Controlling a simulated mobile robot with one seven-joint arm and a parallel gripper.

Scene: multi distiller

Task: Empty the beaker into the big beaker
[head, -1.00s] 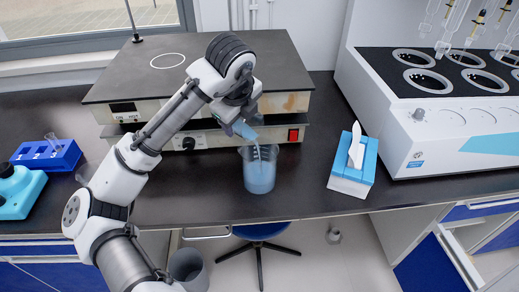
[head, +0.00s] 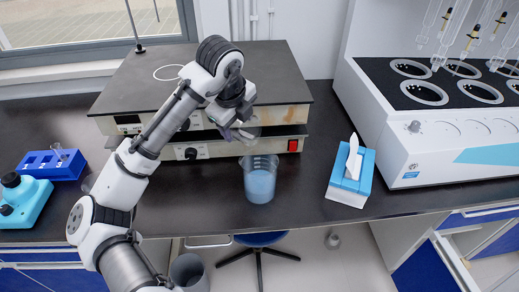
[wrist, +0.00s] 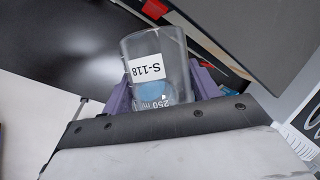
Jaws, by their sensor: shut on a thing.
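The big beaker (head: 260,184) stands upright on the black bench in the head view, with light blue liquid in it. My gripper (head: 234,131) is above it and slightly left. The gripper's purple fingers are shut on the smaller clear beaker (head: 247,133), which is tilted with its mouth over the big beaker. In the wrist view the small beaker (wrist: 155,62) carries a white label reading S-118 and a 250 ml mark. It looks clear in the head view. A blue patch shows through its lower part in the wrist view; I cannot tell whether it is liquid inside.
A flat dark-topped instrument (head: 130,88) stands behind the beakers. A blue and white tissue box (head: 351,180) is at right, before a large white bath unit (head: 400,125). A blue tube rack (head: 50,165) is at far left. The bench around the big beaker's front is clear.

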